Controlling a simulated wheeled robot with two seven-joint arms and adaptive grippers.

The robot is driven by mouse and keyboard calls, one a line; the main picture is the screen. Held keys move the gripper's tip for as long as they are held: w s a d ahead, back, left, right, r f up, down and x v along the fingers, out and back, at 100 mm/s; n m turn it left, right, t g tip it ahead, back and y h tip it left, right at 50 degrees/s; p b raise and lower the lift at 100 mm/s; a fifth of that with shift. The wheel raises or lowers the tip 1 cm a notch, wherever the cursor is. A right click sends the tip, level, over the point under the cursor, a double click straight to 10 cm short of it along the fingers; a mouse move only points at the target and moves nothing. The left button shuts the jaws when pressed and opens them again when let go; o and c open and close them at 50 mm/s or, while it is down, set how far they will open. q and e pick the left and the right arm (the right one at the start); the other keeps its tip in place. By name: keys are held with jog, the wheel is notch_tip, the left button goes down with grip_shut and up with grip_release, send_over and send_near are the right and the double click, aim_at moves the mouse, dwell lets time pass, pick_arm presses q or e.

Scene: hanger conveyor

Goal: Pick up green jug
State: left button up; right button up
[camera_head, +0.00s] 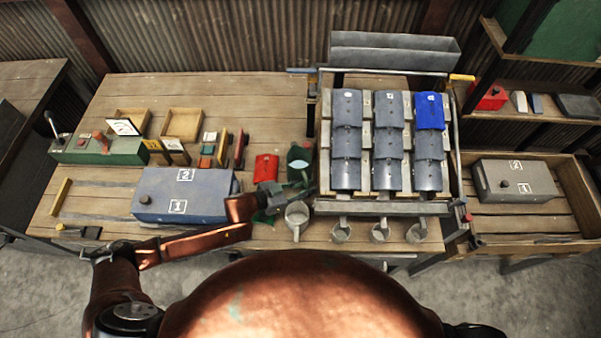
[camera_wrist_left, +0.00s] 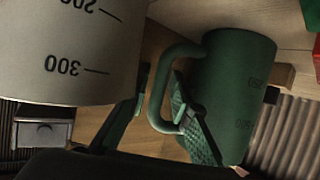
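The green jug (camera_head: 299,166) stands upright on the wooden bench, left of the rack of panels. In the left wrist view the green jug (camera_wrist_left: 236,88) fills the right half, its handle (camera_wrist_left: 163,85) facing left. My left gripper (camera_head: 268,197) is just to the lower left of the jug. In the wrist view its green fingers (camera_wrist_left: 160,112) are apart. One finger appears to reach into the handle's loop and the other is to the left of the handle, with a gap. A pale jug (camera_head: 297,217) with a 300 mark stands close by this gripper. My right gripper does not show.
A red canister (camera_head: 266,168) stands left of the green jug. A blue-grey box (camera_head: 180,196) lies further left. The rack with grey and blue panels (camera_head: 387,140) is close on the right. Several pale cups (camera_head: 340,233) are along the front edge.

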pick_arm(q)
grip_shut()
jog(key=shift+r, duration=0.1)
dwell(0.5)
